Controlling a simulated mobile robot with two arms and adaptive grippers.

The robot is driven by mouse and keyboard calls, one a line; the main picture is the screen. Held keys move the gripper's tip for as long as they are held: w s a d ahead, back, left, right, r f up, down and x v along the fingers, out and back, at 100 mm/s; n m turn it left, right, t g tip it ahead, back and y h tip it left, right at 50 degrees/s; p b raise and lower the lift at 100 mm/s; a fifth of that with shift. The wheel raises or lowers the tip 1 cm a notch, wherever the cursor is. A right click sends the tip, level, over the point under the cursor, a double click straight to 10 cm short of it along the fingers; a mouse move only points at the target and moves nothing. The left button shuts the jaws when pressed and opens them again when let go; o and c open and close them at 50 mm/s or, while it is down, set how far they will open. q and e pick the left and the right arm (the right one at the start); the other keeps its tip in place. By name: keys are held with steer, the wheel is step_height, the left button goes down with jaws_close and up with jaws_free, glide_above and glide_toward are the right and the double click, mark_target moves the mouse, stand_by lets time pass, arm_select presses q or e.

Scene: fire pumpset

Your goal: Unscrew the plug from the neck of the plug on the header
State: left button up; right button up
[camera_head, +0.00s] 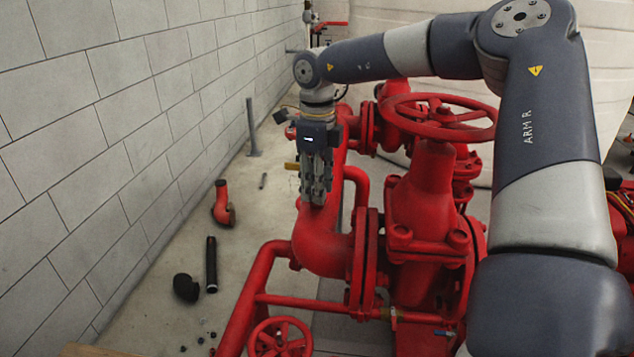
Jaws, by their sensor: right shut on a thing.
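My right gripper (316,192) points down at the top of the red header pipe (322,245), with its fingers close together. It is shut on the plug at the neck on the header; the fingers cover both the plug and the neck, so neither can be made out. How far the plug sits in the neck cannot be seen. My right arm reaches in from the right side, over the red pipework. My left gripper is not in view.
A red valve (430,205) with a large handwheel (438,118) stands right of the gripper. A smaller handwheel (280,338) is at the bottom. A red elbow (222,205), black pipe (211,265) and black elbow (186,288) lie on the floor by the block wall (90,130).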

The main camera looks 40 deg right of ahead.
steer(key=shift+n, duration=1.3)
steer(key=shift+r+n+p, duration=0.1)
steer(key=shift+n+p, duration=0.3)
steer(key=shift+n, duration=1.9)
steer(key=n, duration=0.3)
steer(key=shift+p, duration=0.4)
steer(key=shift+n, duration=0.8)
